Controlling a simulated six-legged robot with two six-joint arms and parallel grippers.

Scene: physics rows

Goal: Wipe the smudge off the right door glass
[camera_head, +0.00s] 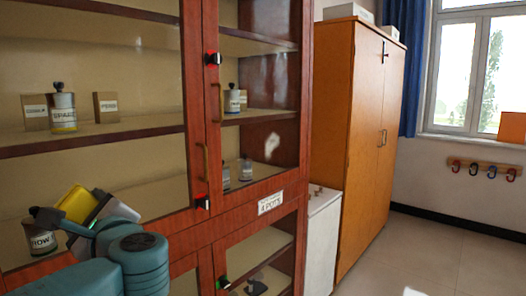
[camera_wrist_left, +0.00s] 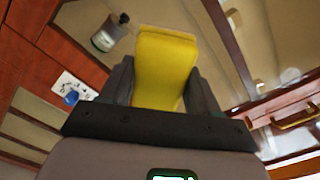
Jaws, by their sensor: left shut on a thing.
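The right door glass (camera_head: 262,85) of the red-brown cabinet has a pale whitish smudge (camera_head: 271,146) on its lower right part. My left gripper (camera_head: 75,219) is shut on a yellow sponge (camera_head: 77,203), in front of the left door at the lower left, well to the left of the smudge. In the left wrist view the yellow sponge (camera_wrist_left: 163,65) stands out between the two dark fingers. The smudge cannot be made out for certain in the left wrist view. My right gripper is in neither view.
Labelled jars (camera_head: 63,111) and boxes stand on shelves behind the glass. An orange-brown wardrobe (camera_head: 345,130) and a low white unit (camera_head: 320,235) stand to the right. The floor (camera_head: 440,255) farther right is clear.

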